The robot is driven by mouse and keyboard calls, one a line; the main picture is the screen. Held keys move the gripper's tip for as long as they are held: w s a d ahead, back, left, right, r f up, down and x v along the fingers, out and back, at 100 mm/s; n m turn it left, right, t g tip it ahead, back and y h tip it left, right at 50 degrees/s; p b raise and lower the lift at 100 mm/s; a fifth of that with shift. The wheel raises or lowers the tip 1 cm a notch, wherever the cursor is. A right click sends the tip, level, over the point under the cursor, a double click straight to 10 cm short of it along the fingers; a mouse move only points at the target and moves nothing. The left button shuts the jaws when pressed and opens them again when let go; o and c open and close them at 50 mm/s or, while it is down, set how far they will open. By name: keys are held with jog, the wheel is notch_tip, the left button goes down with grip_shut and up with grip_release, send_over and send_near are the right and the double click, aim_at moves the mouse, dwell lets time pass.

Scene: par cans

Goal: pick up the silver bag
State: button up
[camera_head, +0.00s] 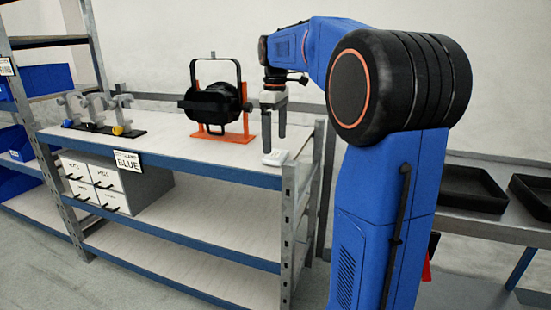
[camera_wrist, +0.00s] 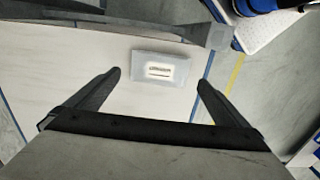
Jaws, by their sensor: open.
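The silver bag (camera_head: 275,158) is a small, flat, pale packet lying on the top shelf of the workbench, near its right end. In the wrist view the silver bag (camera_wrist: 159,71) is a light grey rectangle with a white label bearing dark print. My gripper (camera_head: 274,133) points down above the bag, with its fingers apart. In the wrist view my gripper (camera_wrist: 158,80) is open, with one dark finger on each side of the picture and the bag between and beyond the tips. The fingers do not appear to touch the bag.
A black par can (camera_head: 212,104) stands on an orange stand (camera_head: 245,122) left of my gripper. Grey clamps (camera_head: 97,108) sit on a black strip at the shelf's left. A metal upright (camera_head: 288,235) marks the right end. Black trays (camera_head: 473,188) rest on another bench at right.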

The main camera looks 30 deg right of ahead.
aim_at(275, 154)
jog(key=shift+f, duration=2.4)
jog(key=shift+c, duration=0.3)
jog(key=c, duration=1.1)
jog(key=shift+r, duration=0.15)
